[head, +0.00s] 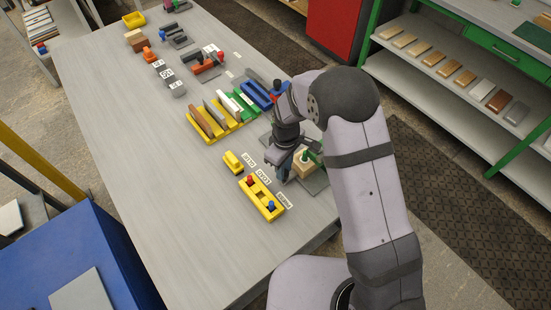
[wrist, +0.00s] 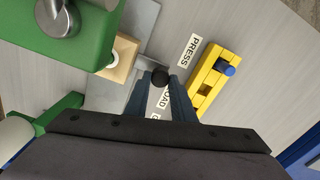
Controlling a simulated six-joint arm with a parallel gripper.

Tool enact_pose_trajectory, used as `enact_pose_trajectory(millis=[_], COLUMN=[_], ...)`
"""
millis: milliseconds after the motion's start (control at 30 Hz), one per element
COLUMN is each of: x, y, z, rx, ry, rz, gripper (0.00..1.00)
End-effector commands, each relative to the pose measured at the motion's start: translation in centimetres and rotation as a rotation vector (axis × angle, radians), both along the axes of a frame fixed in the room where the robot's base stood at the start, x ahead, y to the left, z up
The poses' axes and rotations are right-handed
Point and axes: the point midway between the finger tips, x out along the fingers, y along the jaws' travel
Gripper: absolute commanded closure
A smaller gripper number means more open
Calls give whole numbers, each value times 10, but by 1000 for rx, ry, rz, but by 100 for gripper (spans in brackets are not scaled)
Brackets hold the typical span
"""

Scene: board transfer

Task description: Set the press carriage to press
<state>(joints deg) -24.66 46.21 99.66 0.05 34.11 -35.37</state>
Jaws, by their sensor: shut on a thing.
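The press carriage shows in the wrist view as a grey plate (wrist: 108,92) bearing a pale wooden block (wrist: 121,60). A black knob (wrist: 160,76) sits at its handle end. My gripper (wrist: 160,88) is shut on the knob, with a finger on each side. The knob is close to the LOAD label (wrist: 163,98), and the PRESS label (wrist: 188,50) lies apart, up and to the right. The green press (wrist: 80,35) with a metal ram stands at upper left, beside the block. In the head view my gripper (head: 282,172) is left of the wooden block (head: 304,165); my wrist hides the knob.
A yellow holder (head: 252,190) with a red and a blue peg stands just left of the labels. A small yellow piece (head: 232,162) is beside it. A yellow rack (head: 205,133) with upright boards stands farther back. The left side of the table is clear.

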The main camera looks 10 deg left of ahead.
Motion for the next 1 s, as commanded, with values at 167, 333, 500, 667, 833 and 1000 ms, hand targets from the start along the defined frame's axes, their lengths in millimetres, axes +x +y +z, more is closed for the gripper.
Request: enact_pose_trajectory(millis=[167, 333, 500, 667, 833, 1000], x=[-24, -37, -40, -40, -40, -39], y=[-24, -37, -39, -40, -40, -39], z=[1, 1, 0, 0, 0, 0], rx=[-2, -1, -3, -4, -3, -2], ry=[2, 2, 3, 6, 4, 2], rz=[-2, 0, 1, 1, 1, 0], gripper=[100, 100, 100, 100, 59, 59])
